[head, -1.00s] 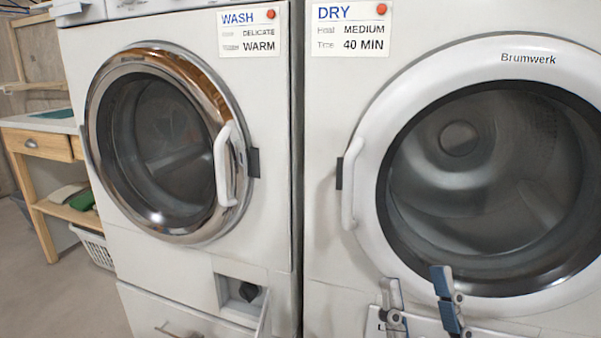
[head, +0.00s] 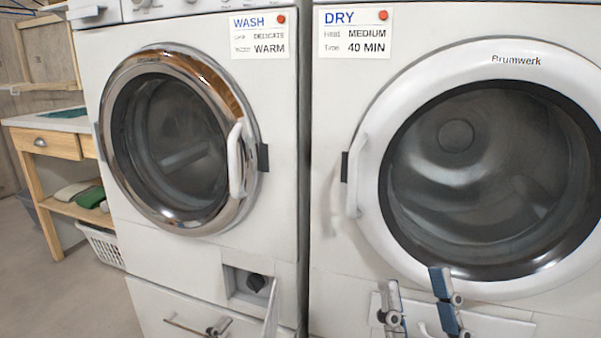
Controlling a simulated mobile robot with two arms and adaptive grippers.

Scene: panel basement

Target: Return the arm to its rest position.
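My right gripper (head: 415,278) is at the bottom of the head view, in front of the lower part of the dryer (head: 328,230). Its two fingers point up and stand apart, with nothing between them. Only the fingers show; the rest of the arm is below the picture. I cannot tell whether the fingers touch the dryer front. My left gripper is not in view.
The washer (head: 285,200) stands left of the dryer; both round doors look shut. A small flap (head: 271,318) low on the washer is open, showing a dark knob (head: 256,282). A wooden table (head: 52,144) and a white basket (head: 103,246) stand left, beside clear floor.

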